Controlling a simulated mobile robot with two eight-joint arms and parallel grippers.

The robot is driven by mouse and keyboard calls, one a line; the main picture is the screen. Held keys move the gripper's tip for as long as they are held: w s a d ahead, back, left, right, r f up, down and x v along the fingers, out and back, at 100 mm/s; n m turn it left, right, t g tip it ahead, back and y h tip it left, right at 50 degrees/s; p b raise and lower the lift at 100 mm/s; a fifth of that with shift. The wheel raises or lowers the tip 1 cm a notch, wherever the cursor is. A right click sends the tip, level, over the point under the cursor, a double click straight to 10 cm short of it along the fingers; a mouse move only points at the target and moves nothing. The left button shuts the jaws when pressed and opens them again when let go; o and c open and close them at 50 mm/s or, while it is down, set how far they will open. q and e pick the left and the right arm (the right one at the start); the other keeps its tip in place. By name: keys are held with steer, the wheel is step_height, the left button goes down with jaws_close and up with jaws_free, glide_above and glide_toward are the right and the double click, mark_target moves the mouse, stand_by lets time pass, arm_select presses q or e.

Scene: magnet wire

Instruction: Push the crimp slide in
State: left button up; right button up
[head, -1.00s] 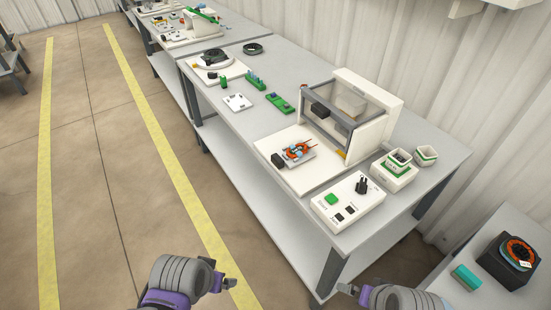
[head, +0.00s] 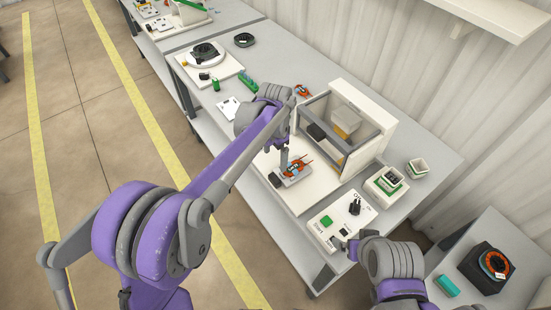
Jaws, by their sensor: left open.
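The crimp slide (head: 297,181) is a light plate carrying an orange coil with wire ends. It sits on the white base (head: 312,200) in front of the crimp machine (head: 372,142), outside its clear-sided housing. A black block (head: 275,180) is at the slide's left end. My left gripper (head: 284,168) is open and points down at the slide's left part, beside the coil; whether it touches cannot be told. The arm hides part of the base. My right gripper (head: 350,247) is by the front edge of the control box (head: 345,217); its finger gap is unclear.
The control box has a green button and a black knob. White bins (head: 386,186) stand to its right. Green parts (head: 248,82) and a white fixture (head: 208,68) lie farther along the bench. A side table (head: 500,235) at lower right holds a black box with an orange coil.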

mark_target(275, 178)
arm_select(q)
steer(key=shift+s+f, duration=0.6)
steer(key=shift+f, duration=0.25)
step_height(275, 178, down, 9)
steer(key=shift+w+r, duration=0.1)
steer(key=shift+r, duration=0.05)
jaws_close()
